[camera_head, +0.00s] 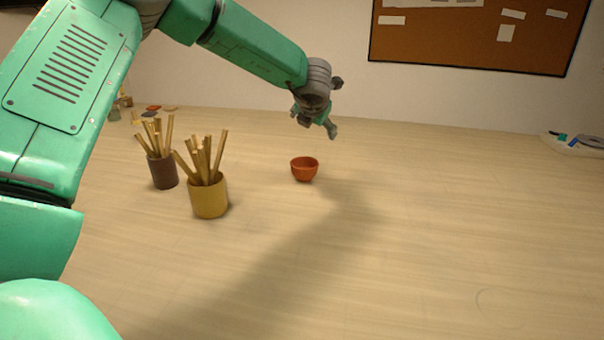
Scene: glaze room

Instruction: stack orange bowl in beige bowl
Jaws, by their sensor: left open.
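The orange bowl (304,170) is small and stands upright on the wooden table, a little left of the middle of the head view. My left gripper (318,126) is open and empty. It hangs above the table, and in the picture it is just above and slightly right of the orange bowl, apart from it. I see no beige bowl in this view. My right gripper is not in view.
A yellow cup (208,198) and a dark brown cup (163,172), both holding wooden sticks, stand left of the bowl. A pale tray (571,147) with small items lies at the far right. The table (440,240) is clear at the centre and right.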

